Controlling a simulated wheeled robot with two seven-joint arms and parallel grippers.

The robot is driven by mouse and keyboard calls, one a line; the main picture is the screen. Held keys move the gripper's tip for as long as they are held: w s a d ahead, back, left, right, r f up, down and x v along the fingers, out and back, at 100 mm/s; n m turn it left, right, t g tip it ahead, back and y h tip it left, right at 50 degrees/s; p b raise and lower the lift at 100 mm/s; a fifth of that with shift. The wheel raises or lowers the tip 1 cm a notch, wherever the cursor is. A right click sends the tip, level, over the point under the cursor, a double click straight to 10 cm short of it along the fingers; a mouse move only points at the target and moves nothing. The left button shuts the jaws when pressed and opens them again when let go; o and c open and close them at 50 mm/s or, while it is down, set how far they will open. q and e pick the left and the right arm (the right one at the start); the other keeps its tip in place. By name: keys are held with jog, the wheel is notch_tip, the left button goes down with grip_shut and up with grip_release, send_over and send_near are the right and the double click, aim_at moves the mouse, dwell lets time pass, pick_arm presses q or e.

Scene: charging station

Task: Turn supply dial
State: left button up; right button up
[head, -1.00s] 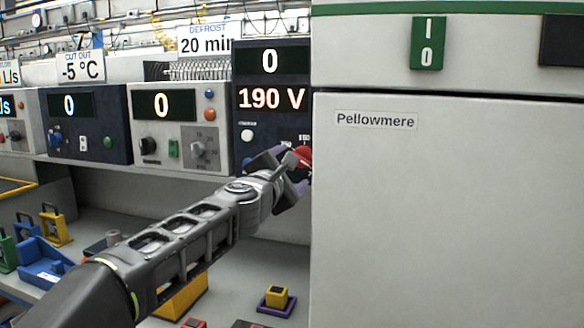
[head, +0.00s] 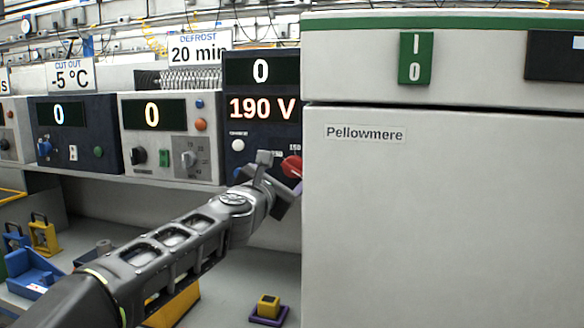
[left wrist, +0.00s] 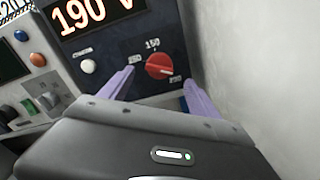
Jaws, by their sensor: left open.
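The supply dial is a red knob (head: 292,166) on the dark panel (head: 262,72) that shows 0 above and 190 V below. In the left wrist view the red dial (left wrist: 160,66) has a pale pointer line and scale marks around it, 150 above it. My left gripper (head: 276,172) is at the panel's lower right, close to the dial. In the left wrist view its two purple fingers (left wrist: 157,88) are spread apart, one to each side below the dial, with nothing between them. I cannot tell whether they touch it. My right gripper is not in view.
A large pale cabinet (head: 440,220) labelled Pellowmere stands right beside the panel. A white button (left wrist: 88,66) sits left of the dial. Other instruments (head: 170,137) line the shelf to the left. A yellow block on a purple base (head: 268,308) lies on the bench below.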

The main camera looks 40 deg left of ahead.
aim_at(292, 170)
pick_arm(q)
jog(key=shift+x, duration=3.9)
jog(key=c, duration=1.4)
jog(key=shift+o, duration=0.2)
jog(key=shift+p, duration=0.3)
jog(key=shift+m, duration=2.9)
jog(key=shift+f, duration=0.1)
